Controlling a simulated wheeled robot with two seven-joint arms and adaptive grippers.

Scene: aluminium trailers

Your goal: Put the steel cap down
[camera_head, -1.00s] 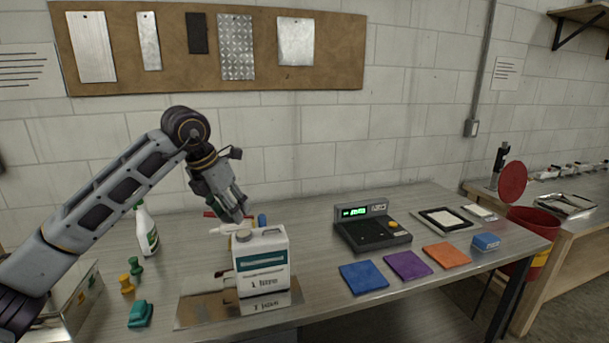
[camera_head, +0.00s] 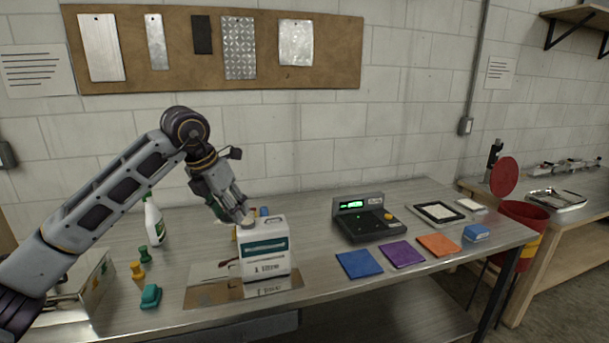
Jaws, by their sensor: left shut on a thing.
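The steel cap (camera_head: 247,223) is a small grey disc at the top left of a white one-litre can (camera_head: 264,250) with a green label band. My left gripper (camera_head: 243,214) reaches down from the left, its fingertips at the cap. It is shut on the cap, with the fingers hiding part of it. The cap is over the can's neck; I cannot tell whether it rests there or is slightly raised. My right gripper is not in view.
A green-white spray bottle (camera_head: 154,222), yellow and green pegs (camera_head: 138,269) and a teal object (camera_head: 151,296) are left. A black scale (camera_head: 368,222), blue (camera_head: 359,264), purple (camera_head: 402,254) and orange cloths (camera_head: 438,245) lie right. Bare bench shows between can and scale.

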